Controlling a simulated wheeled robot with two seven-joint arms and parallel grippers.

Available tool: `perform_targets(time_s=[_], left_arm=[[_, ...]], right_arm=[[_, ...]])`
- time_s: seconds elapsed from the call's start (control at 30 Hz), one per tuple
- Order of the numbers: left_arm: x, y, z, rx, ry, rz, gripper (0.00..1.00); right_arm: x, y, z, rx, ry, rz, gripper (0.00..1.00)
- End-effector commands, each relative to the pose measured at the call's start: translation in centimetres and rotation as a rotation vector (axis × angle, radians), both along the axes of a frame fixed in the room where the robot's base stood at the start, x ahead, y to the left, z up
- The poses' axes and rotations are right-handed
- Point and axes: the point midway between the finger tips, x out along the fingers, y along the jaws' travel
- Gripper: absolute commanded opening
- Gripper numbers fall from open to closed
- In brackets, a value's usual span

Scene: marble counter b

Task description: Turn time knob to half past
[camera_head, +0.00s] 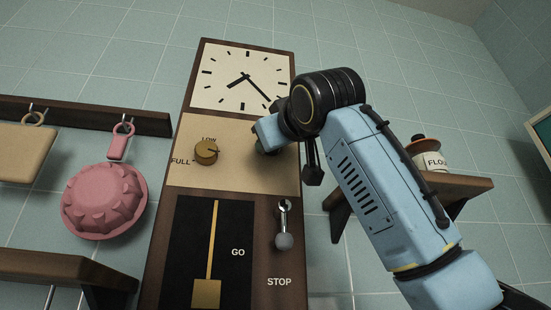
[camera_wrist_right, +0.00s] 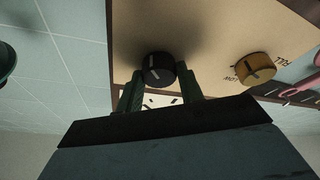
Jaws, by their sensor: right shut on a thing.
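A wooden clock box carries a white clock face (camera_head: 240,78) with black marks and two hands. The short hand points to the lower left and the long hand to the lower right. My right gripper (camera_head: 267,147) reaches the right side of the tan panel below the face; its hand hides the knob in the head view. In the right wrist view, the gripper's two fingers (camera_wrist_right: 160,90) are shut on a black knob (camera_wrist_right: 157,67) with a pale line. My left gripper is not in view.
A brass knob (camera_head: 206,152) marked LOW and FULL sits left on the panel. Below are a brass slider (camera_head: 206,293) and a metal lever (camera_head: 283,240) near GO and STOP. A pink mould (camera_head: 104,203) hangs left; a flour jar (camera_head: 430,158) stands on the right shelf.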

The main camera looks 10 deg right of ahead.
Motion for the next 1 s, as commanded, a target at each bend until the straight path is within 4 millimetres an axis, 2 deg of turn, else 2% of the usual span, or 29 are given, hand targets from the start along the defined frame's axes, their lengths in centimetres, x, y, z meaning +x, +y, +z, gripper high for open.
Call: perform_targets(time_s=[0.5,0.8,1.0], left_arm=[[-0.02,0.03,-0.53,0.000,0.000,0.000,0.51],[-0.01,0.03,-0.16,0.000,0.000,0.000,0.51],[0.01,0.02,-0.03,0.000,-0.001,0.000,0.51]], right_arm=[[0.05,0.36,-0.03,0.470,0.000,0.001,0.14],[0.04,0.36,0.05,0.649,-0.001,-0.001,0.14],[0.01,0.39,0.07,0.708,-0.002,0.000,0.14]])
